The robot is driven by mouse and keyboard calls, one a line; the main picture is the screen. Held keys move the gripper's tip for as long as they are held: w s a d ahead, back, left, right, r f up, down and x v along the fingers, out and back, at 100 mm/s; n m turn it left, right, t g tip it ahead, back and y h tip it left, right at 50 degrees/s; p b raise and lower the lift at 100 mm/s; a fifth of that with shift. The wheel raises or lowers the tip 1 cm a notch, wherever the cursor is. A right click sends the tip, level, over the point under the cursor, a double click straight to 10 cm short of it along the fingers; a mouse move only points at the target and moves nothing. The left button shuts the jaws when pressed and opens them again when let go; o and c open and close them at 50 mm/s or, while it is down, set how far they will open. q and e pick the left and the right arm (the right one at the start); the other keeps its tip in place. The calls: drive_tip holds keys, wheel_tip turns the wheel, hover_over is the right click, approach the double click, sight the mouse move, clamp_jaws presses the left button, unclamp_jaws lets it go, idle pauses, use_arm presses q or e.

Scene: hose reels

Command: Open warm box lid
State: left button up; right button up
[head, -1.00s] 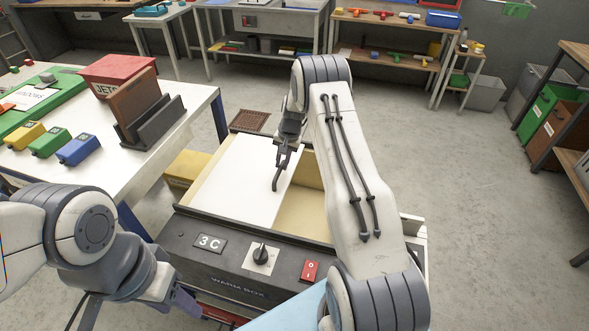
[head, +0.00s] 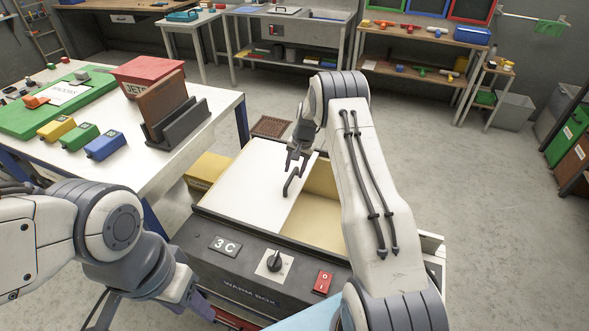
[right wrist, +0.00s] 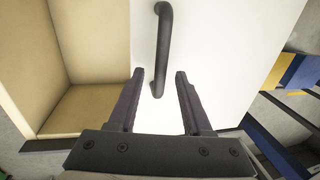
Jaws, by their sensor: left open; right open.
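The warm box (head: 252,272) stands in front of me, with a dark front panel. Its white lid (head: 243,185) covers the left part of the top. The right part is uncovered and shows the cream interior (head: 318,208). A dark bar handle (head: 291,184) stands on the lid near its right edge; it also shows in the right wrist view (right wrist: 162,45). My right gripper (head: 296,165) is open and empty over the lid. In the wrist view its fingers (right wrist: 159,74) lie either side of the handle's near end, not closed on it. My left gripper (head: 198,303) is partly visible low at left, away from the lid.
A white table (head: 190,140) with coloured blocks and a red box (head: 146,74) stands at left, close to the warm box. A yellow box (head: 205,168) sits on the floor between them. The floor at right is clear up to the shelving and bins.

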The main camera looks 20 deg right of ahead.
drive_tip(key=shift+d+r, duration=0.1)
drive_tip(key=shift+r, duration=0.5)
wheel_tip(320, 180, up, 9)
drive_tip(key=s+d+b, duration=0.1)
drive_tip(key=b, duration=0.1)
drive_tip(key=shift+s, duration=0.25)
drive_tip(key=shift+d, duration=0.1)
